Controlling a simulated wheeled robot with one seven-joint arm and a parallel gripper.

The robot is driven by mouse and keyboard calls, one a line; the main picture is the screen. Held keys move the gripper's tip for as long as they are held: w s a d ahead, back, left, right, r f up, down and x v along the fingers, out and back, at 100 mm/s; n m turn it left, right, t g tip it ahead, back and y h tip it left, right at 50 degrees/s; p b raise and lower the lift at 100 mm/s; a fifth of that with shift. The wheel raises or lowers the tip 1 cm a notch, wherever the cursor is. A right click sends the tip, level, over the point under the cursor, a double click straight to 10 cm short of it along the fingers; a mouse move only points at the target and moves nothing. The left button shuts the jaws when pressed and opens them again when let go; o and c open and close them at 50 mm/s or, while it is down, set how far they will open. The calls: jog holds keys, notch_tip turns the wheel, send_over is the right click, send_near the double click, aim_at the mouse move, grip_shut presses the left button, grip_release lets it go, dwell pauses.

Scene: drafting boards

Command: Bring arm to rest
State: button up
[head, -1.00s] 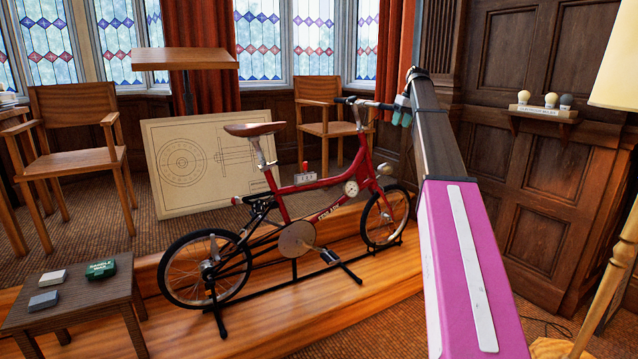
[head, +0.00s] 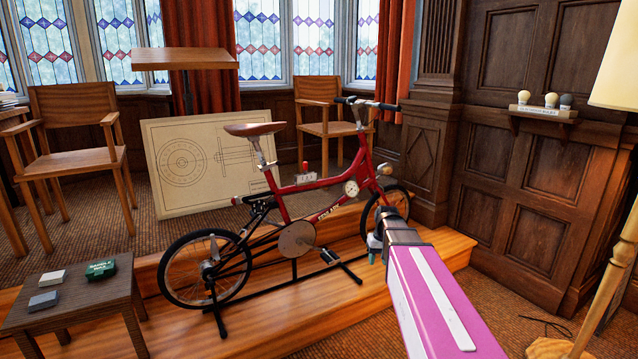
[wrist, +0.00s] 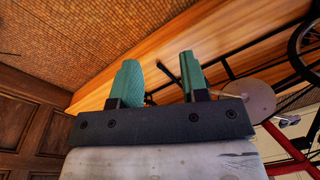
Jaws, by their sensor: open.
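My gripper (head: 374,247) shows at the end of my pink arm, in front of the bicycle's front wheel in the head view. In the wrist view my gripper (wrist: 160,82) has two green fingers set wide apart with nothing between them. The red bicycle (head: 322,212) stands upright on a black stand on the wooden platform. Part of its lower front wheel is hidden behind my arm. The bicycle's round disc (wrist: 248,97) and some of its frame show at the right of the wrist view.
A small dark table (head: 75,306) at the lower left holds several small boxes. A drawing board (head: 205,165) leans behind the bicycle. A wood-panelled wall (head: 520,190) with a small shelf (head: 543,112) and a lamp (head: 612,75) stand at the right.

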jog(key=s+a+f, duration=0.1)
jog(key=s+f, duration=0.3)
jog(key=s, duration=0.4)
jog(key=s+a+f+m+h, duration=0.1)
jog(key=s+f, duration=0.4)
jog(key=s, duration=0.3)
jog(key=shift+s+a+f, duration=0.2)
jog(key=shift+s+f, duration=0.05)
jog(key=shift+s, duration=0.15)
jog(key=shift+w, duration=0.15)
dwell(0.4)
